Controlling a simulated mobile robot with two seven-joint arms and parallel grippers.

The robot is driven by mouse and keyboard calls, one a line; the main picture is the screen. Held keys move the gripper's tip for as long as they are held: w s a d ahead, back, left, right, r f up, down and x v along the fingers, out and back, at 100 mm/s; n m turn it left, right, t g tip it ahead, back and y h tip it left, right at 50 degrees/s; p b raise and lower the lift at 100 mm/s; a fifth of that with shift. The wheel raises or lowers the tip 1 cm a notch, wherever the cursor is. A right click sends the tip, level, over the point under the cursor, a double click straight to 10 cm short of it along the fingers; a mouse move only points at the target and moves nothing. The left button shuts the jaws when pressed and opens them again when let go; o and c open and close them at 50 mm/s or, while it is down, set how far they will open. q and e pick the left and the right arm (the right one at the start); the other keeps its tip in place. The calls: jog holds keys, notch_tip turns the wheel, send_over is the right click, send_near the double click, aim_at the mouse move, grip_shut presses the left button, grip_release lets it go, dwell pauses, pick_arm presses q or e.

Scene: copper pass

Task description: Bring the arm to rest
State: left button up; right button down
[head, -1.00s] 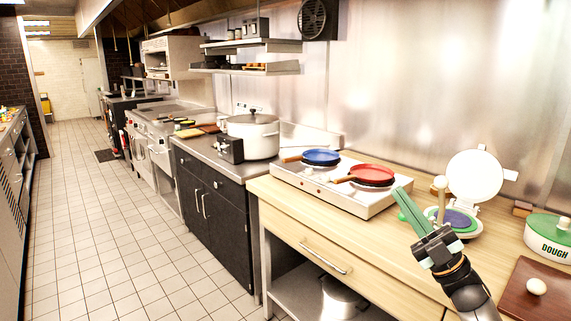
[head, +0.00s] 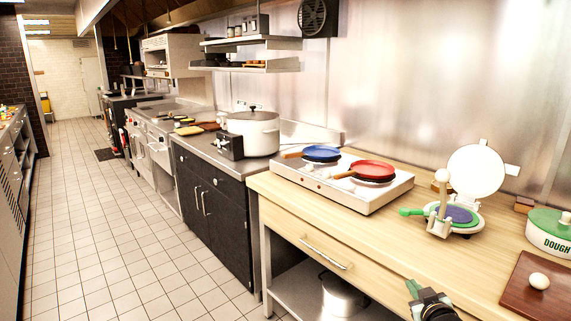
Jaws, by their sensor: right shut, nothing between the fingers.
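My right gripper (head: 413,287) shows at the bottom edge of the head view, in front of the wooden counter (head: 402,239). Its green fingers are shut with nothing between them. Most of the arm behind it is out of view below. The gripper is apart from everything on the counter. My left gripper is not in view.
A hotplate (head: 361,196) holds a blue pan (head: 322,153) and a red pan (head: 373,171). To its right stand an open press (head: 476,173) with a green handle, a dough tub (head: 549,232) and a brown board (head: 519,284) bearing a white ball (head: 539,281). The tiled floor at left is clear.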

jog(key=s+a+f+g+y+b, duration=0.1)
jog(key=s+a+f+b, duration=0.1)
jog(key=s+a+f, duration=0.5)
jog(key=s+a+f+g+y+b, duration=0.1)
jog(key=s+a+f+g+b, duration=0.15)
jog(key=s+f, duration=0.75)
pick_arm(q)
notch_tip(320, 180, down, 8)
jog(key=b, duration=0.3)
pick_arm(e)
jog(key=s+a+f+g+y, duration=0.1)
jog(key=s+a+f, duration=0.35)
jog(key=s, duration=0.35)
jog(key=s+a+f+g+y, duration=0.1)
jog(key=s+a+f, duration=0.35)
jog(key=s, duration=0.35)
pick_arm(q)
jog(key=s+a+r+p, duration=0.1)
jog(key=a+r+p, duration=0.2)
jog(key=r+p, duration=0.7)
jog(key=p, duration=0.3)
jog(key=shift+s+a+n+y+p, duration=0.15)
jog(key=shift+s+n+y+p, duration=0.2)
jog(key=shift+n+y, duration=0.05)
pick_arm(e)
jog(key=s+d+r, duration=0.2)
jog(key=d+r, duration=0.1)
jog(key=r, duration=0.7)
jog(key=shift+s+d+m+h, duration=0.3)
jog(key=shift+s+d, duration=0.1)
